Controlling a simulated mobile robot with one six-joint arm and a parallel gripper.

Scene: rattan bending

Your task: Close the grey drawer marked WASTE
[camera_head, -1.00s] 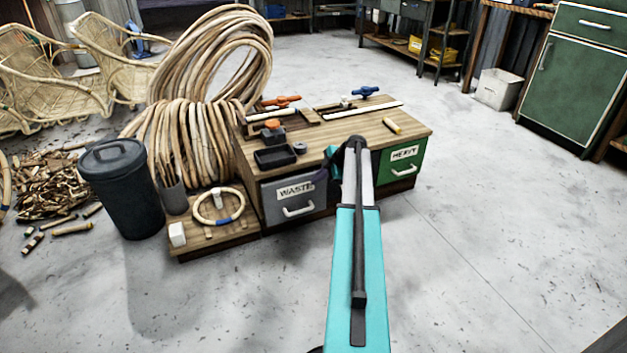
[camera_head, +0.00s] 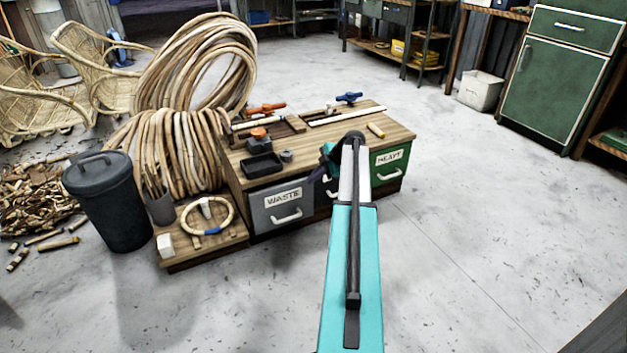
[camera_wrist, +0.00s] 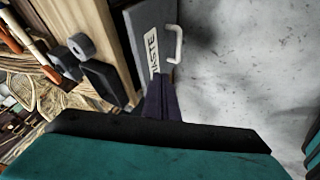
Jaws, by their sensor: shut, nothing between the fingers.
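The grey drawer marked WASTE (camera_head: 282,205) is at the left of the wooden bench's front, with a pale handle (camera_head: 287,215). In the wrist view its grey front (camera_wrist: 152,45) shows from above, with the label and the handle (camera_wrist: 174,44). It appears to stand at most slightly out; I cannot tell the exact gap. My gripper (camera_wrist: 163,100) is shut and empty, its dark fingers pointing at the drawer front near the label. I cannot tell whether they touch it. In the head view my gripper (camera_head: 318,175) is at the drawer's right end, partly hidden by my arm.
A green drawer marked HEAVY (camera_head: 390,163) is right of my arm. The bench top (camera_head: 345,130) holds clamps and a black tray (camera_head: 263,165). A low wooden platform (camera_head: 200,255) and a dark bin (camera_head: 108,205) stand left. The floor in front and right is clear.

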